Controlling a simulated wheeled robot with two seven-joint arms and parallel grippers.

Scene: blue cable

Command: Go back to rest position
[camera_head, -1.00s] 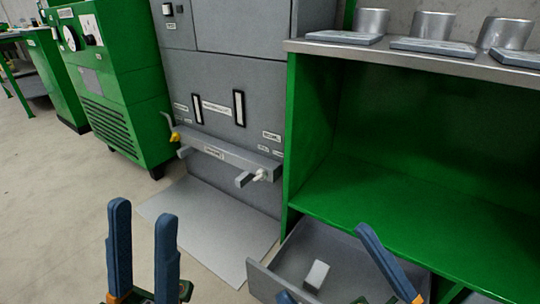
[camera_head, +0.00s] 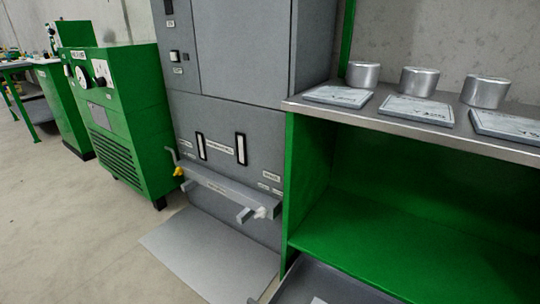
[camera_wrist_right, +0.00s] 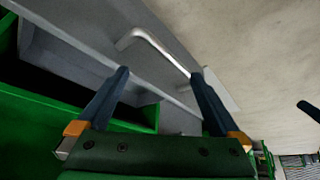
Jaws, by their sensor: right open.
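My right gripper (camera_wrist_right: 161,74) shows in the right wrist view, with its two blue fingers spread apart and nothing between them. A pale bar handle (camera_wrist_right: 160,46) on a grey panel lies just beyond the fingertips; I cannot tell how far. Neither gripper shows in the head view. A dark rounded tip (camera_wrist_right: 309,110) enters at the right edge of the wrist view; I cannot tell what it is. No blue cable is visible.
A green cabinet (camera_head: 400,235) stands at right with metal cylinders and plates on top. An open grey drawer (camera_head: 325,285) juts out at the bottom. A grey machine (camera_head: 230,110) stands behind, and a green machine (camera_head: 115,120) at left. The left floor (camera_head: 70,230) is clear.

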